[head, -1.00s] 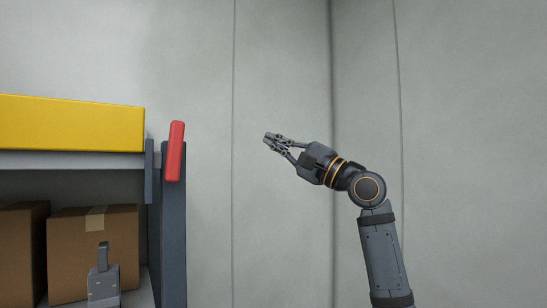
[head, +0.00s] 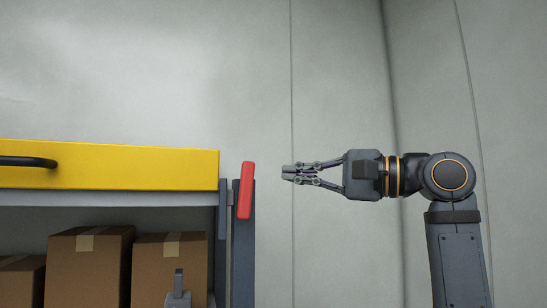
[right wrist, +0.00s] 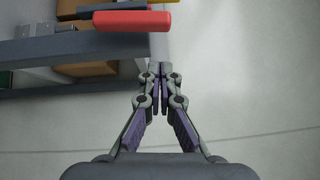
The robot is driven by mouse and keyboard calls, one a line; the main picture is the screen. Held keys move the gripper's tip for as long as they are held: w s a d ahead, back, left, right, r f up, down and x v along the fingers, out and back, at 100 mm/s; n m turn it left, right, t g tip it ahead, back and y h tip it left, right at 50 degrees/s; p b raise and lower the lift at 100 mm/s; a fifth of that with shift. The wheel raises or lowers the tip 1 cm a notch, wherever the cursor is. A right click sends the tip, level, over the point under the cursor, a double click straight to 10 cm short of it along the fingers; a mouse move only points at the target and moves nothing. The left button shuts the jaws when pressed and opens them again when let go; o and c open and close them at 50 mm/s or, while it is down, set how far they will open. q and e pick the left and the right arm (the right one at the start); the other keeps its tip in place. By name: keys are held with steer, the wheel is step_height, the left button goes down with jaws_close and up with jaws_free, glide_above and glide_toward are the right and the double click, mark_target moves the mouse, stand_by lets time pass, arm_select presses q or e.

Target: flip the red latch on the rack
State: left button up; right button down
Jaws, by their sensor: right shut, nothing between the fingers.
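The red latch (head: 246,191) is a bar mounted at the top of the rack's right dark post (head: 242,265). It stands nearly upright, its top leaning slightly right. My right gripper (head: 286,172) is shut and empty, to the right of the latch with a gap between, pointing left at about the latch's upper half. In the right wrist view the red latch (right wrist: 132,21) lies across the top of the picture, beyond the shut fingertips (right wrist: 158,68). My left gripper does not show in the head view.
A yellow drawer or case (head: 130,168) with a black handle lies on the rack's upper shelf (head: 110,199). Cardboard boxes (head: 90,275) stand on the level below, with a small grey part (head: 178,290) in front.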

mark_target(246, 190)
steer(key=a, duration=0.2)
steer(key=s+a+p, duration=0.1)
steer(key=a, duration=0.1)
steer(key=shift+a+r, duration=0.15)
steer(key=shift+a, duration=0.05)
steer(key=shift+w, duration=0.15)
